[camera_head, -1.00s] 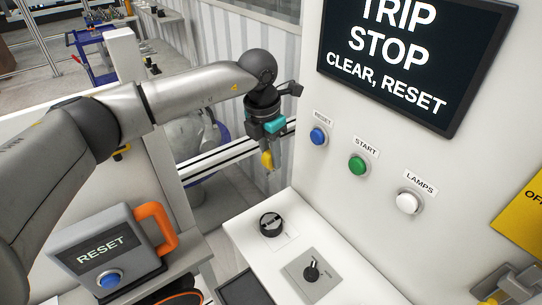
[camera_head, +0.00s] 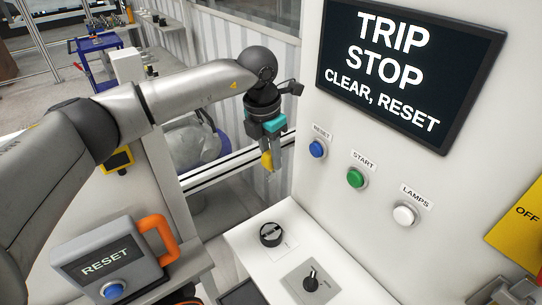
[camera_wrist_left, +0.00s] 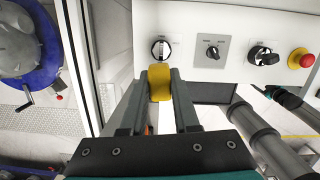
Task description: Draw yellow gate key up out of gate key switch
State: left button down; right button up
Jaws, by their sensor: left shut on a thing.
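My left gripper (camera_head: 270,162) is shut on the yellow gate key (camera_head: 266,161). The key's yellow head also shows between the fingers in the left wrist view (camera_wrist_left: 159,83). The gate key switch (camera_head: 271,234) is a round black switch with a slot, on the white panel top. It also shows in the left wrist view (camera_wrist_left: 161,50), just beyond the key. In the head view the key is clear of the switch, above it and apart. The key's lower end is hidden by the fingers. A dark gripper with teal (camera_wrist_left: 268,93), apparently my right, shows small at the right of the wrist view.
A rotary selector (camera_head: 311,280) stands beside the switch. Another black knob (camera_wrist_left: 263,55) and a red emergency button (camera_wrist_left: 301,59) are further along. The upright panel carries blue, green and white buttons (camera_head: 355,178) and a screen (camera_head: 410,75). A grey RESET box (camera_head: 110,262) stands at lower left.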

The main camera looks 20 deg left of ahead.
pick_arm(q)
jog(key=shift+r, duration=0.1)
jog(key=shift+r, duration=2.4)
jog(key=shift+f, duration=0.1)
